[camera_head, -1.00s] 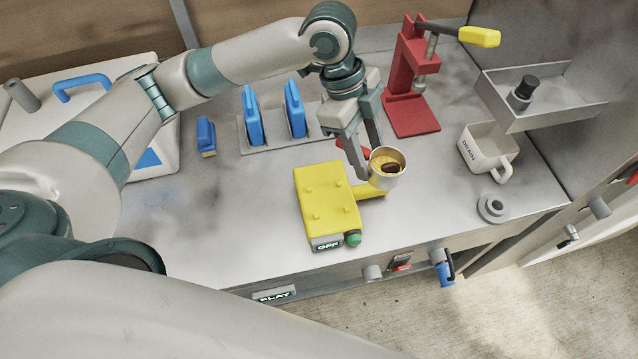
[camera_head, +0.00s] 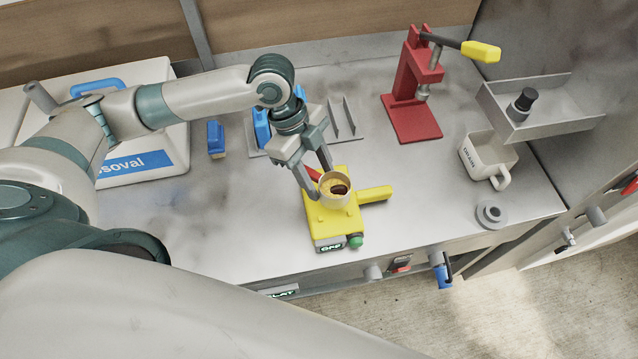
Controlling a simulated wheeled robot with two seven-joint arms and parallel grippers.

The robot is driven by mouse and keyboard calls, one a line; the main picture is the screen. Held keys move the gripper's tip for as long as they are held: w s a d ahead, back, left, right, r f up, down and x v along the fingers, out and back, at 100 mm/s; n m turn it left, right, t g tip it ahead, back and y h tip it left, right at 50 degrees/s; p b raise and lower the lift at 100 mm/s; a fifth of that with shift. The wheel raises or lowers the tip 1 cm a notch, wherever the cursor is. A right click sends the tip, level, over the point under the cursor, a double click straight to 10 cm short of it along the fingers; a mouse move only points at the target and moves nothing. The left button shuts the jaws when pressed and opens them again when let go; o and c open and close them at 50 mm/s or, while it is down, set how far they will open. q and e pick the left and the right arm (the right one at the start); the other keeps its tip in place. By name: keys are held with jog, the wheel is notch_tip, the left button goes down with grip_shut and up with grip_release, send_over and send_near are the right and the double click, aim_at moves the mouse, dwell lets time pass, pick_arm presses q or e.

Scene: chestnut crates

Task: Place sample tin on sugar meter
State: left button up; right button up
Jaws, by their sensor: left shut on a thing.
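The sample tin (camera_head: 335,193) is a small round metal cup with yellowish contents and a dark brown piece in it. My left gripper (camera_head: 318,184) is shut on its side. The tin is over the top of the yellow device (camera_head: 328,226), which I take to be the sugar meter; it has a sign reading "OFF", a green knob and a yellow arm to the right. I cannot tell whether the tin touches the meter's top. The gripper hides part of the meter's rear. My right gripper is not in view.
A red press (camera_head: 409,85) with a yellow-ended lever stands at the back right. A white "DRAIN" mug (camera_head: 489,160) and a grey ring-shaped piece (camera_head: 491,214) are at the right. Behind the gripper is a grey rack (camera_head: 349,129) with blue-handled items.

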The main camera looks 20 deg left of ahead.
pick_arm(q)
jog(key=shift+f+p, duration=0.85)
jog(key=shift+f, duration=1.15)
jog(key=shift+f, duration=0.15)
jog(key=o, duration=1.2)
jog(key=shift+o, duration=0.2)
jog(key=b+v, duration=0.3)
jog(key=v, duration=0.8)
jog(key=shift+a+r, duration=0.2)
jog(key=shift+r, duration=0.45)
